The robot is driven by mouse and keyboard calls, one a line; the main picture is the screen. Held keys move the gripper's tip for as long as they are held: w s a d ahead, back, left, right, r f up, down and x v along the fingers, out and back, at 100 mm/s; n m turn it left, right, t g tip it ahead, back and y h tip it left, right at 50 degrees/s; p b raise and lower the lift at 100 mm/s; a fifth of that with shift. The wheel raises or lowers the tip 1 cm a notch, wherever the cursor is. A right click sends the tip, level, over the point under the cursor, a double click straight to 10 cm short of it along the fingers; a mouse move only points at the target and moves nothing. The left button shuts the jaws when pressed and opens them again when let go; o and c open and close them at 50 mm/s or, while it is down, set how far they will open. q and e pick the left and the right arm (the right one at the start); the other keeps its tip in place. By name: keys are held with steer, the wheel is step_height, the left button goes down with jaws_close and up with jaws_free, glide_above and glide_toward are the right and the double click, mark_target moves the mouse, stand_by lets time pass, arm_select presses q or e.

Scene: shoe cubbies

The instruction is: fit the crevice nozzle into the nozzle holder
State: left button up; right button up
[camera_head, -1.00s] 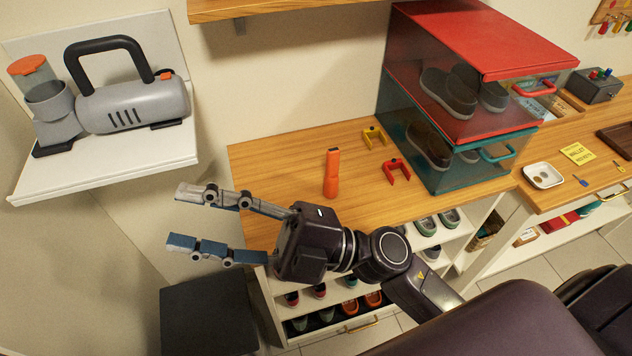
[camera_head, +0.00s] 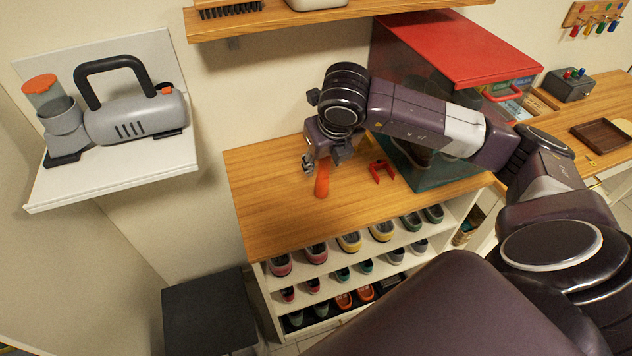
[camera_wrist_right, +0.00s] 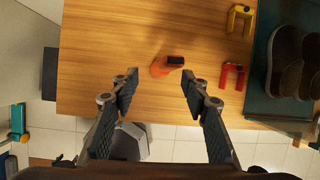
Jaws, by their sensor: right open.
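The orange crevice nozzle (camera_head: 322,182) stands on the wooden counter, its upper part hidden by my right gripper in the head view. In the right wrist view the nozzle (camera_wrist_right: 161,68) shows its dark top end. My right gripper (camera_head: 322,162) points down over it, open and empty. In the wrist view its fingertips (camera_wrist_right: 160,77) are spread to either side of the nozzle, with gaps on both sides. A red U-shaped clip (camera_head: 381,171) lies right of the nozzle; a yellow one (camera_wrist_right: 240,19) shows beyond it. I cannot tell which is the holder. My left gripper is out of view.
A red-topped shoe case (camera_head: 455,50) stands on the counter's right, close to my right arm. A wooden shelf (camera_head: 285,22) hangs above. A grey handheld vacuum (camera_head: 135,117) sits on a white wall shelf at left. The counter's left part (camera_head: 258,190) is clear.

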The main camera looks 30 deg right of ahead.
mark_target(319, 171)
steer(key=p+x, duration=0.1)
steer(key=x, duration=0.1)
steer(key=p+x, duration=0.1)
steer(key=x, duration=0.2)
steer(key=shift+w+a+f+p, duration=0.2)
steer(key=shift+p, duration=0.1)
steer(key=shift+w+f, duration=0.2)
steer(key=shift+f, duration=0.15)
steer(key=shift+c, duration=0.4)
jaws_close()
steer(key=shift+r, duration=0.1)
steer(key=shift+r, duration=0.55)
step_height(319, 171, up, 19)
steer(key=b, duration=0.3)
steer(key=shift+b, duration=0.3)
